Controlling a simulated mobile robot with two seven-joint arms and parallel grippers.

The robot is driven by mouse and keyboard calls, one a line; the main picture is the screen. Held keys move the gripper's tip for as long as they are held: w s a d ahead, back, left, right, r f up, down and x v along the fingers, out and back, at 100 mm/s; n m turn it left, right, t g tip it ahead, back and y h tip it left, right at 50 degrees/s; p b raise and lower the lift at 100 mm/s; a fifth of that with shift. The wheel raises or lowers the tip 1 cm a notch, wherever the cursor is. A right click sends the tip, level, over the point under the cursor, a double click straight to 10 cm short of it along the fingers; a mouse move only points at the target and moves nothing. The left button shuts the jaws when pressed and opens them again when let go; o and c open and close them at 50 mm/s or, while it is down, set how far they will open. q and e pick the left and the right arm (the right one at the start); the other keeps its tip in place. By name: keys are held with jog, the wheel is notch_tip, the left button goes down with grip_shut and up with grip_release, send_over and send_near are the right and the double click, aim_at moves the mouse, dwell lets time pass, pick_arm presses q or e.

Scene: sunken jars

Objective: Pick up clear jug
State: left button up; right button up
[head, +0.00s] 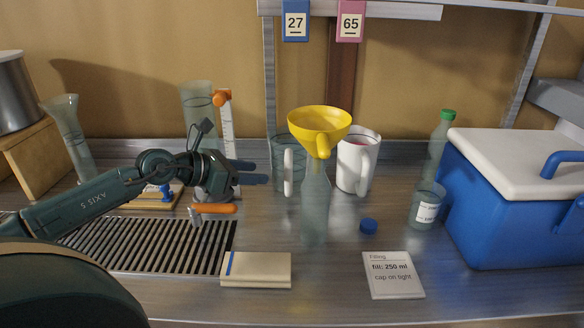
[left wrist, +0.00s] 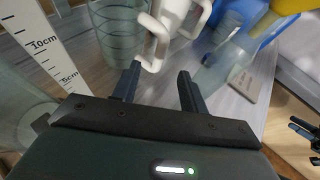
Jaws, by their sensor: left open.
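The clear jug (head: 277,152) stands behind the bottle with the yellow funnel, its white handle (head: 289,172) facing the front. In the left wrist view the clear jug (left wrist: 117,28) shows ahead of the fingers, with its white handle (left wrist: 152,42) to the right. My left gripper (head: 257,172) is open and empty, its fingers pointing right toward the jug, just left of it. In the left wrist view the open fingers (left wrist: 158,84) are short of the handle. A dark part (left wrist: 306,137) at that view's right edge may be my right gripper; its jaws cannot be made out.
A bottle (head: 315,212) with a yellow funnel (head: 319,125) stands in front of the jug. A white jug (head: 352,178) is right of it. An orange-topped ruler (head: 227,125) and tall glass (head: 196,105) stand behind my left arm. A blue cooler (head: 505,225) fills the right.

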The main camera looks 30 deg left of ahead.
aim_at(289, 176)
pick_arm(q)
jog(key=shift+x, duration=5.35)
jog(key=shift+s+d, duration=0.1)
grip_shut()
